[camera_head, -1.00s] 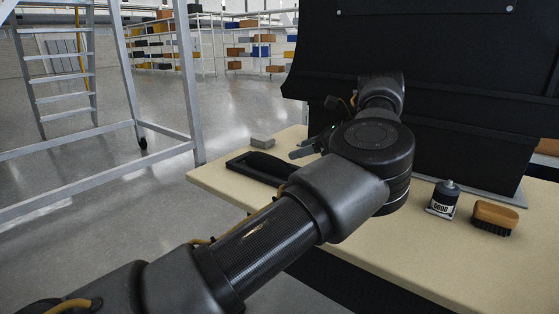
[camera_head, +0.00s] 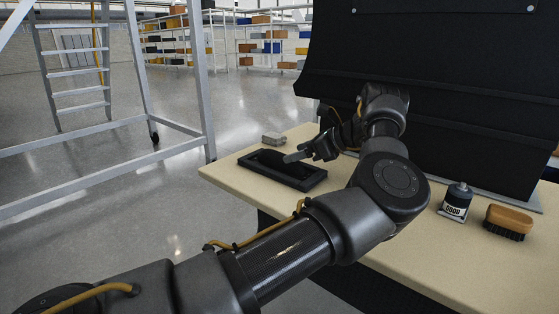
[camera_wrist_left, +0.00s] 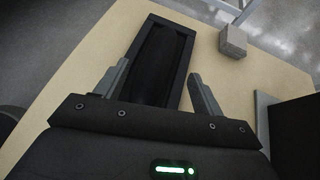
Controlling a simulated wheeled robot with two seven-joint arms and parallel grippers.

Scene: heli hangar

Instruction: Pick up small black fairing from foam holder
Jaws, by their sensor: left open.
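The black foam holder (camera_head: 308,183) lies flat on the tan table near its far left part. The small black fairing (camera_head: 268,160) appears as a dark shape lying in it; black on black makes its outline hard to tell. In the left wrist view the fairing (camera_wrist_left: 160,62) lies within the frame of the holder (camera_wrist_left: 184,70). My right gripper is not in view.
A small grey block (camera_head: 273,139) sits just behind the holder. A large black panel (camera_head: 430,90) rises behind the table (camera_head: 240,177). A ladder frame stands at left.

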